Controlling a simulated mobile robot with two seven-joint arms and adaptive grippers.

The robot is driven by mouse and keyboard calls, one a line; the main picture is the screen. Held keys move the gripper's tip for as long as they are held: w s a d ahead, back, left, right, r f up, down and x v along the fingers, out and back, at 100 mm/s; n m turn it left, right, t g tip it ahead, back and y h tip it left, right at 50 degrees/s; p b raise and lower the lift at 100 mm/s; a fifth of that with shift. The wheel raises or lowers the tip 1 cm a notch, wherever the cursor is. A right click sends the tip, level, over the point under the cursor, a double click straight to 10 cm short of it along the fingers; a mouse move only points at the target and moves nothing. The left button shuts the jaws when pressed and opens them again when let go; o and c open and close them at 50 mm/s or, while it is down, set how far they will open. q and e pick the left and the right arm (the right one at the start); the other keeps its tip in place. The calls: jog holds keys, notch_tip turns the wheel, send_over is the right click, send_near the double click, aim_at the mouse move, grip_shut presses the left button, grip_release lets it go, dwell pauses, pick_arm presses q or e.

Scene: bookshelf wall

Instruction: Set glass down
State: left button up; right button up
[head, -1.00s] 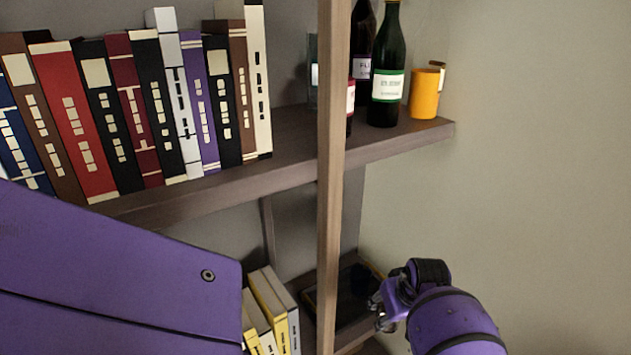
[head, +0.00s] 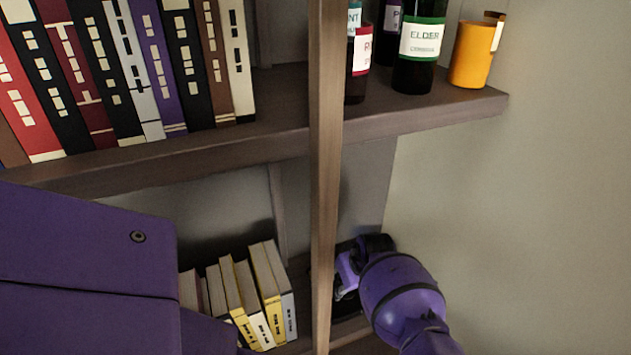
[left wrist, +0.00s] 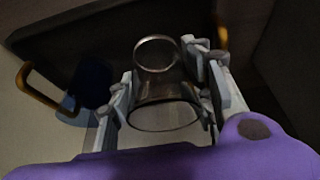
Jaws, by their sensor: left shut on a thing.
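My left gripper (head: 347,272) is low on the right in the head view, at the lower shelf, partly behind the wooden upright. In the left wrist view its fingers (left wrist: 165,98) are shut on a clear glass (left wrist: 165,88), one finger on each side. The round rims of the glass show; the glass cannot be made out in the head view. A dark tray (left wrist: 75,42) with a gold handle (left wrist: 36,88) lies beyond the glass. I cannot tell whether the glass touches it. My right gripper is not in view.
A wooden upright (head: 325,180) stands close to the left gripper. Pale and yellow books (head: 250,290) stand left of it on the lower shelf. The upper shelf (head: 440,110) holds bottles (head: 418,45), an orange cup (head: 472,55) and a row of books (head: 130,70).

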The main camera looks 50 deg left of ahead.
pick_arm(q)
notch_tip(320, 180, down, 3)
jog(key=shift+s+r, duration=0.1)
jog(key=shift+r, duration=0.1)
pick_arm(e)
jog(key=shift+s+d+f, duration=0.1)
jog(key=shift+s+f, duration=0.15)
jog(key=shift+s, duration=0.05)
pick_arm(q)
jog(key=shift+f+b, duration=0.25)
jog(key=shift+b, duration=0.05)
jog(key=o, duration=1.1)
jog(key=shift+o, duration=1.2)
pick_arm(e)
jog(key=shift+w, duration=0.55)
pick_arm(q)
jog(key=shift+r, duration=0.15)
